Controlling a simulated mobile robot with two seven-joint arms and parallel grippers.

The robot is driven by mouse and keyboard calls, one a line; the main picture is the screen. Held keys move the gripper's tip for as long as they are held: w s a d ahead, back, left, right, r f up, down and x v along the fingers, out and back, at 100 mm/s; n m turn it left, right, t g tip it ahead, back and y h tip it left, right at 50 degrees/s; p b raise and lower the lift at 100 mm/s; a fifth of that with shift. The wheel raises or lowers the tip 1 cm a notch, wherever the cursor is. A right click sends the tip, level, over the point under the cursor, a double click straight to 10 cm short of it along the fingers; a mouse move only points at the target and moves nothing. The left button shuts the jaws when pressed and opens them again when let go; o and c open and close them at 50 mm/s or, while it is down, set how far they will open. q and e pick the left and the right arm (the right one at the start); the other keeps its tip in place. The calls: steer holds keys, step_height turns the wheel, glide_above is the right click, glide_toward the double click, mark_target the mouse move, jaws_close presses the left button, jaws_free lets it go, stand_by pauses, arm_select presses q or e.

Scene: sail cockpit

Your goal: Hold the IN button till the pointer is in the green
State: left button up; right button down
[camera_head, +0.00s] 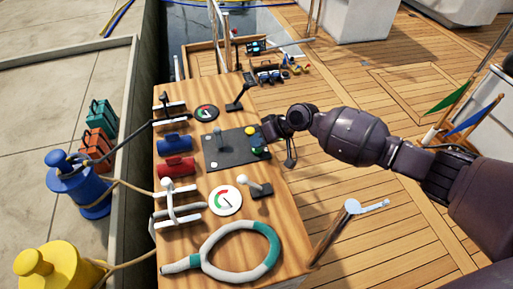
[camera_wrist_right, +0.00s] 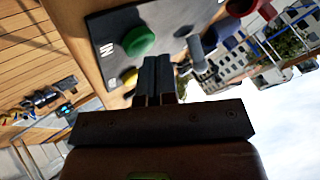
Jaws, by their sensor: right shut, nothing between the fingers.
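A dark panel (camera_head: 222,153) on the wooden console carries a green button (camera_head: 257,149), a yellow button (camera_head: 250,130) and a grey lever (camera_head: 217,137). In the right wrist view, the green button (camera_wrist_right: 139,41) has white lettering beside it that looks like IN; the yellow button (camera_wrist_right: 130,76) is partly hidden by my fingers. My right gripper (camera_head: 265,129) is shut and empty at the panel's right edge, close to both buttons; its fingers (camera_wrist_right: 158,73) look apart from the green one. My left gripper is not in view.
Blue (camera_head: 174,142) and red (camera_head: 177,167) cylinders and white cleats lie left of the panel. A rope-wrapped ring (camera_head: 240,251) lies at the near end.

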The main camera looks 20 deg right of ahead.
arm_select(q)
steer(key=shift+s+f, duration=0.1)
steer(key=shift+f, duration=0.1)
arm_select(e)
steer(key=shift+f, duration=0.55)
stand_by(1.8)
steer(key=shift+r, duration=1.1)
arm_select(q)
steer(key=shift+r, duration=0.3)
arm_select(e)
steer(key=shift+f, duration=0.1)
steer(key=shift+r+p, duration=0.4)
steer(key=shift+r, duration=0.25)
steer(key=shift+r+p, duration=0.8)
steer(key=shift+r, duration=1.2)
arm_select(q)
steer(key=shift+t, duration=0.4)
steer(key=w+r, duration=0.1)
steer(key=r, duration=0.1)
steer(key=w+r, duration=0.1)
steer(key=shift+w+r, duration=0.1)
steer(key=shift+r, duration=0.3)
